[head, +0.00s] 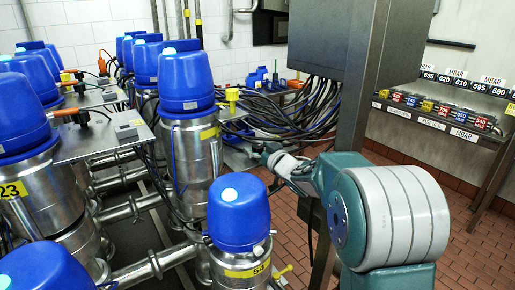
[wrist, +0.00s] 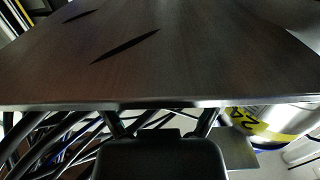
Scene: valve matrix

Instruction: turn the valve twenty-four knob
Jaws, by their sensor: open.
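In the wrist view, a shiny metal valve body with a yellow label that appears to read 24 (wrist: 245,122) shows at the right, tilted and cut off. Its knob cannot be made out there. My gripper (wrist: 162,122) is the dark shape at the bottom middle, open, with nothing seen between its fingers. In the head view my gripper (head: 262,150) is small and partly lost among black cables, right of a blue-capped steel valve (head: 190,150). That valve's yellow label is too slanted to read. No contact with a knob shows.
A dark flat panel (wrist: 160,60) fills the top of the wrist view, close to my gripper. A steel cabinet and post (head: 345,80) stand behind my arm. A blue-capped valve labelled 54 (head: 240,215) stands in front. Black cables (head: 290,110) crowd the middle.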

